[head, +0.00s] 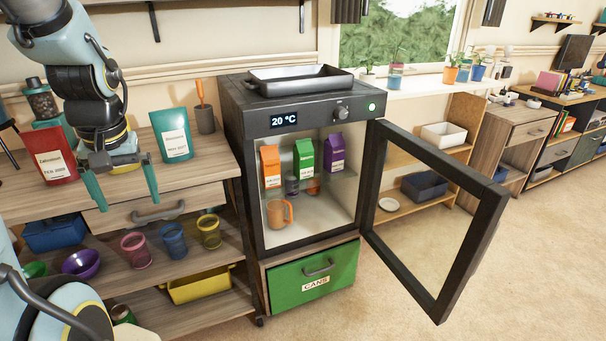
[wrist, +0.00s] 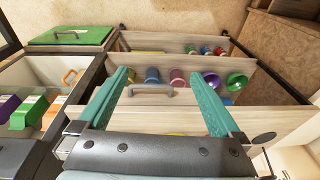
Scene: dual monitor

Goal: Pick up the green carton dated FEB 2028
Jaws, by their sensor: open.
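A green carton (head: 304,160) stands upright on the shelf inside the open cabinet, between an orange carton (head: 270,167) and a purple carton (head: 334,152). Its date label is too small to read surely. The green carton also shows at the left of the wrist view (wrist: 28,112). My gripper (head: 126,203) is open and empty, in front of the wooden counter, to the left of the cabinet and well apart from the carton. In the wrist view my gripper (wrist: 162,74) has its two teal fingers spread above a drawer front.
The glass door (head: 376,180) is swung open to the right. An orange mug (head: 279,212) and small glasses stand in the cabinet. A black tray (head: 300,78) lies on top. A red pouch (head: 52,155) and a teal pouch (head: 172,134) stand on the counter.

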